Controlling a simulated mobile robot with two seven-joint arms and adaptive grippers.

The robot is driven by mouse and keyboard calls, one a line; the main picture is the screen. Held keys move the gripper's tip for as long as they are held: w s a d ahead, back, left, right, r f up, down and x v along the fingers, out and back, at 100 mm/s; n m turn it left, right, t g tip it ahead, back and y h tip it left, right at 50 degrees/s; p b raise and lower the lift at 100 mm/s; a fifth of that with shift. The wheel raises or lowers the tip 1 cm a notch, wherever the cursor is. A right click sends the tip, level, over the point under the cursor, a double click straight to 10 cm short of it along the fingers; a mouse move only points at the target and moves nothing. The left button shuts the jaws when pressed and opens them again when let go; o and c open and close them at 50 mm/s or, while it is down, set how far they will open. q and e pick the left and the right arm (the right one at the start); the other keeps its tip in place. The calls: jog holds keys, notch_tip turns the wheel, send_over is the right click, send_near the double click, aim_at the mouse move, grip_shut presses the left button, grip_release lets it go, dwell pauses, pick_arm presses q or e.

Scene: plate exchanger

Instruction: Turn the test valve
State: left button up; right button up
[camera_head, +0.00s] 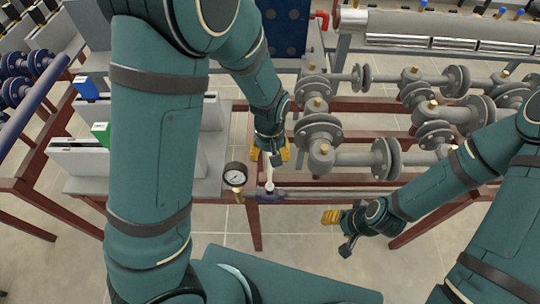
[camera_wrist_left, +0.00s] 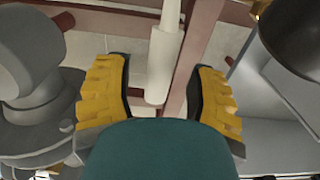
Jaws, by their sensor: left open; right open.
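The test valve shows as a white lever handle (camera_head: 269,177) that stands up from a small fitting on a thin horizontal pipe, just right of a round gauge. My left gripper (camera_head: 271,155) is open just above and behind the handle, pointing down. In the left wrist view, the white handle (camera_wrist_left: 161,62) lies between the spread yellow fingers of the left gripper (camera_wrist_left: 158,80), with a gap on both sides. My right gripper (camera_head: 331,217) is open and empty, low and to the right of the valve, in front of the pipe frame.
The black-rimmed gauge (camera_head: 236,176) stands close left of the valve. Grey flanged pipes (camera_head: 318,130) fill the space to the right. A red-brown frame (camera_head: 254,228) bears the pipework. Grey panels with blue and green boxes (camera_head: 101,133) stand at left.

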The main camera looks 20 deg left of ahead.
pick_arm(q)
jog(key=shift+o, duration=0.2)
jog(key=shift+f, duration=0.15)
grip_shut()
jog(key=shift+d, duration=0.15)
jog(key=s+d+m, duration=0.5)
jog(key=d+m, duration=0.4)
jog(key=m, duration=0.9)
jog(key=shift+s+d, duration=0.3)
jog(key=shift+s, duration=0.05)
jog(key=shift+f, duration=0.1)
dwell(0.4)
